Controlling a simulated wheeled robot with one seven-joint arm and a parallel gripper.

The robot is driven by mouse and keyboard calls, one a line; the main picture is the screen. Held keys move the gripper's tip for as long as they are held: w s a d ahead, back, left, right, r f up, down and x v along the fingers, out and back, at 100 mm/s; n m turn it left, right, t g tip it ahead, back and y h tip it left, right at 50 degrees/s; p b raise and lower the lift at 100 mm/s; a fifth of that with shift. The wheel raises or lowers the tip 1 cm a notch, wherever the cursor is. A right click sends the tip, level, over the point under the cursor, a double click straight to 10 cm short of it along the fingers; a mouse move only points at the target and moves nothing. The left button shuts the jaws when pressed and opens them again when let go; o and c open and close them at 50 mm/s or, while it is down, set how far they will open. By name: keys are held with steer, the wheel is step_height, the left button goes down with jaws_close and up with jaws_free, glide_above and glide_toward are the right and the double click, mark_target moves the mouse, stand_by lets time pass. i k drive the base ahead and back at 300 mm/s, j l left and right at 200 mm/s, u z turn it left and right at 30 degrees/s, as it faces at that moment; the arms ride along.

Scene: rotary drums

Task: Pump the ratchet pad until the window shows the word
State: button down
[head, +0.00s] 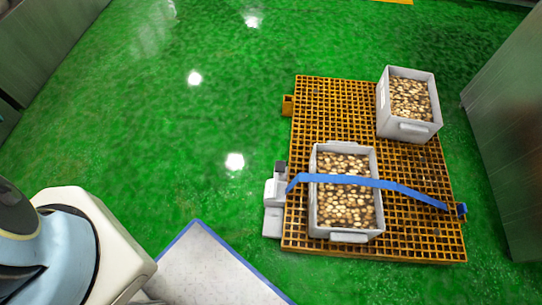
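A grey ratchet unit (275,190) sits at the left edge of the yellow grated platform (300,125). A small dark block (280,167), possibly the pad, is at its top, and a grey lower part (272,222) extends below. A blue strap (350,181) runs from the unit across a grey bin (312,205) to the platform's right edge. I cannot make out a window or any word on the unit. My gripper is not in view, and nothing of mine is seen touching the ratchet.
The strapped bin and a second grey bin (410,131) at the back right hold brown and cream pieces. A pale panel with a blue edge (200,262) lies front left of the platform. Grey cabinets (515,140) stand at the right. Green floor (190,130) is clear left of the platform.

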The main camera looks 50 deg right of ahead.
mark_target(280, 165)
steer(key=i+l, duration=0.15)
steer(key=i, duration=0.85)
steer(key=z, duration=1.7)
